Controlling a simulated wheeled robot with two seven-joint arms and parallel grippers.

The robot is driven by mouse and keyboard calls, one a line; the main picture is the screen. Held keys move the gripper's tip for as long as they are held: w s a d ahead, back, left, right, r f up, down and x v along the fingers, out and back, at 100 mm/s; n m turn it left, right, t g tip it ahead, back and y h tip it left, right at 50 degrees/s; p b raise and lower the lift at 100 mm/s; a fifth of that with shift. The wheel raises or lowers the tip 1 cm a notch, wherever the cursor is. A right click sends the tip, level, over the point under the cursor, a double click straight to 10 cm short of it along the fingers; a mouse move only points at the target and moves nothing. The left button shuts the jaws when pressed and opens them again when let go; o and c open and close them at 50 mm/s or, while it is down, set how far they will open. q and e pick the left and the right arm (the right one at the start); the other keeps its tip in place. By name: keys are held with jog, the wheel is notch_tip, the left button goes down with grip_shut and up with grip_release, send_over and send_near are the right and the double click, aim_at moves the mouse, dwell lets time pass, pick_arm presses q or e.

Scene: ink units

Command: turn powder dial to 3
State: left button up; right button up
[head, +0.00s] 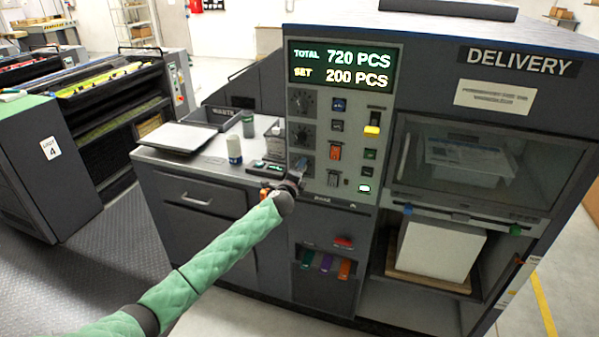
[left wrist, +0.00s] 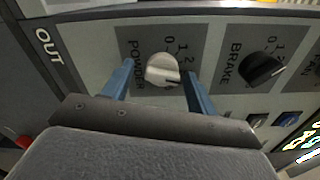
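The powder dial (left wrist: 163,70) is a pale round knob on the grey panel, with POWDER and the numbers 0, 1 and 2 printed beside it. In the head view my left gripper (head: 298,168) is at the lower left of the control panel (head: 352,150) and covers the powder dial. My right gripper is not in view.
The black brake dial (left wrist: 262,70) sits beside the powder dial, with another dial partly cut off beyond it. Blue and dark buttons are near the right finger. In the head view a counter (head: 190,158) with a cup (head: 234,150) and a tray (head: 210,117) lies left of the panel.

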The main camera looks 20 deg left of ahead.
pick_arm(q)
jog(key=s+b, duration=0.2)
jog(key=s, duration=0.5)
jog(key=shift+s+a+b, duration=0.15)
jog(key=shift+s+b, duration=0.2)
jog(key=shift+b, duration=0.05)
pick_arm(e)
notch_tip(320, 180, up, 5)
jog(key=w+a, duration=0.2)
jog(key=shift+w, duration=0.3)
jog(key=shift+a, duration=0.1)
